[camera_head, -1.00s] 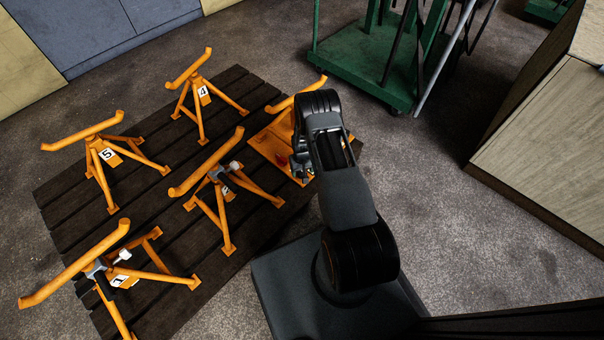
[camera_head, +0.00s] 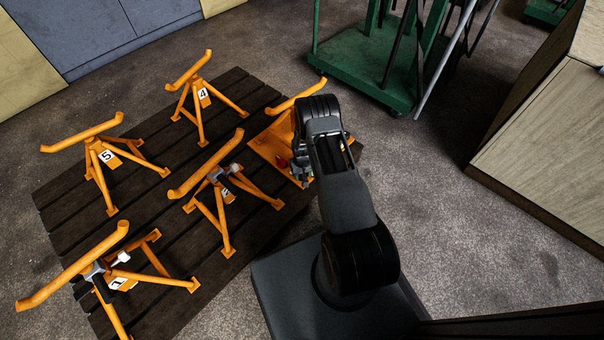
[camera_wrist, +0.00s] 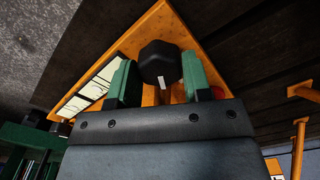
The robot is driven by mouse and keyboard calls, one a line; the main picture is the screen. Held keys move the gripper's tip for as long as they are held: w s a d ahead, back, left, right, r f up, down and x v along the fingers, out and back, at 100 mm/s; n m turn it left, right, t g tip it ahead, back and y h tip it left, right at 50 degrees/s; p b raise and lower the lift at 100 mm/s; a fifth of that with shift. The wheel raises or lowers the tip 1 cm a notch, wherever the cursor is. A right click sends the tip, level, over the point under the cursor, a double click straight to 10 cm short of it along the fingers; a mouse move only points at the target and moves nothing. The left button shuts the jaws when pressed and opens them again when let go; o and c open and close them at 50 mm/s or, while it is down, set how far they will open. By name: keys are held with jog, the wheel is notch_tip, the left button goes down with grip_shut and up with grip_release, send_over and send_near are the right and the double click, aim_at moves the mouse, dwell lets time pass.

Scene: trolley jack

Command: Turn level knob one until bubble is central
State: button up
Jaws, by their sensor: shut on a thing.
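My gripper (camera_wrist: 160,80) has its two green fingers on either side of a black, faceted knob (camera_wrist: 160,62) and is shut on it. The knob carries a white mark on its near side and sits over an orange plate (camera_wrist: 185,35). A white panel with dark lines (camera_wrist: 97,82) lies left of the fingers; I cannot make out a bubble. In the head view, my gripper (camera_head: 301,170) is low over the orange plate (camera_head: 266,147), and my arm hides the knob.
Several orange stands, marked 5 (camera_head: 105,155), 4 (camera_head: 201,95) and 1 among them, stand on the dark slatted pallet (camera_head: 60,205) to the left. A green trolley (camera_head: 365,75) stands behind. A wooden box (camera_head: 550,150) is at the right. Grey floor between is clear.

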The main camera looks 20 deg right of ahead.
jog(key=shift+m+b, duration=0.5)
jog(key=shift+m, duration=1)
jog(key=shift+c, duration=0.2)
jog(key=o, duration=0.9)
jog(key=shift+r, duration=0.1)
notch_tip(320, 180, up, 14)
jog(key=p, duration=0.5)
jog(key=shift+f, duration=0.2)
